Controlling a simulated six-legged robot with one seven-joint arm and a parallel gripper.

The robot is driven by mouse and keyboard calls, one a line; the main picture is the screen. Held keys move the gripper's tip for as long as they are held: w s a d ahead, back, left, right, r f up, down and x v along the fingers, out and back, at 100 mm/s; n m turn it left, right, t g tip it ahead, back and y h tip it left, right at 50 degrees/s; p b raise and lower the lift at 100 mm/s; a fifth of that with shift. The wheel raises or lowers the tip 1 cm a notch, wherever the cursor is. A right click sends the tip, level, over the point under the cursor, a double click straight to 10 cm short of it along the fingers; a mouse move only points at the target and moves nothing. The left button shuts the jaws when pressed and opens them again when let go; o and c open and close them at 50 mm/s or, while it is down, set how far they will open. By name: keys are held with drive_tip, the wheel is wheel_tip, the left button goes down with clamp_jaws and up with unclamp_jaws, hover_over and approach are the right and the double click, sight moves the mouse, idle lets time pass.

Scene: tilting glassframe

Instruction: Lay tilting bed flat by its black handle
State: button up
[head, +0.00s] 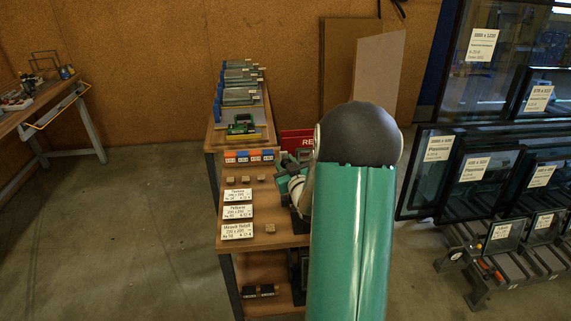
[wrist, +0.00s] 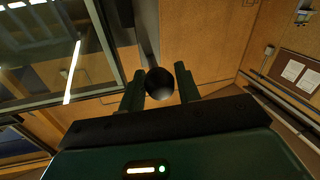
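My gripper (wrist: 159,83) shows in the wrist view with its two green fingers apart. A round black knob (wrist: 159,84), which looks like the black handle, sits between the fingers. A dark bar (wrist: 146,35) runs up behind the knob. A dark-framed glass panel (wrist: 60,65) is tilted at the left of the wrist view. In the head view my arm hides most of the gripper. I cannot tell for sure which frame is the tilting bed.
A rack of labelled glass panes (head: 437,176) stands at the right in the head view. A narrow wooden workbench (head: 214,137) with labels, small blocks and a green board (head: 241,125) is in the middle. Another table (head: 20,117) is at the far left. The floor (head: 135,215) between them is clear.

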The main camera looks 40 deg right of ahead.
clamp_jaws()
drive_tip(key=shift+w, duration=0.1)
